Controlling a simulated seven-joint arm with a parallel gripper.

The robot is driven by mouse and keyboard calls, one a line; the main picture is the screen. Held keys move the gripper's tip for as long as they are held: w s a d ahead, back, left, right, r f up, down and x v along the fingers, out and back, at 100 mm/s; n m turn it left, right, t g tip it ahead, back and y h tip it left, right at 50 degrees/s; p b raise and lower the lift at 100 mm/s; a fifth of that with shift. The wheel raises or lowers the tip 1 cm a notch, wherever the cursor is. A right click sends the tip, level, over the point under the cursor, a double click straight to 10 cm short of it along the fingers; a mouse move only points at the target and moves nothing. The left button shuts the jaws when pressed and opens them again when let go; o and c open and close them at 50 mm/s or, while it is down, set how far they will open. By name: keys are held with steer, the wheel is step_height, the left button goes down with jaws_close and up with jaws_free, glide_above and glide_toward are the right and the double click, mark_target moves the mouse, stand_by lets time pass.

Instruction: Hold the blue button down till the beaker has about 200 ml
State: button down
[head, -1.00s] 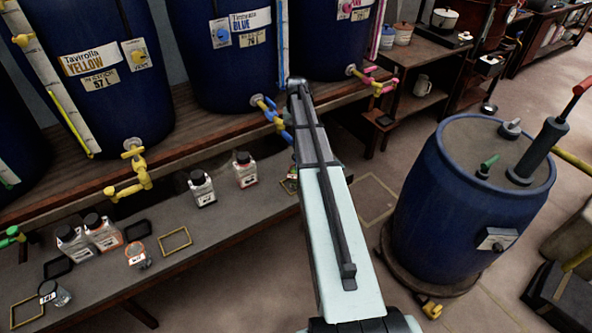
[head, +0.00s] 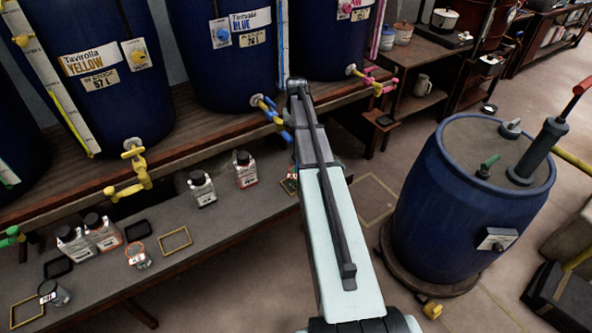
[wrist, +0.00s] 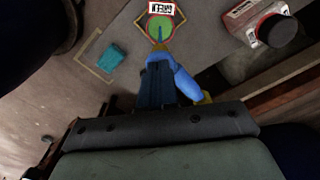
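The blue tap (wrist: 186,82) fills the middle of the wrist view, and part of it shows in the head view (head: 267,108) under the blue vat (head: 232,60). A thin blue stream appears to run from its spout into the beaker (wrist: 160,24), which has a reddish rim and green contents. The beaker's label faces me, but I cannot read a level. My gripper (wrist: 157,78) has its dark fingers together against the tap. The blue button is not clearly visible, hidden at the fingers. My arm hides most of this spot in the head view.
A teal block (wrist: 112,56) lies inside a yellow frame left of the beaker. A dark-capped bottle (wrist: 262,25) stands to the right. A blue barrel (head: 460,200) stands right of my arm.

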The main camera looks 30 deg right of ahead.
stand_by(0.4)
step_height(320, 180, up, 8)
stand_by(0.5)
stand_by(1.1)
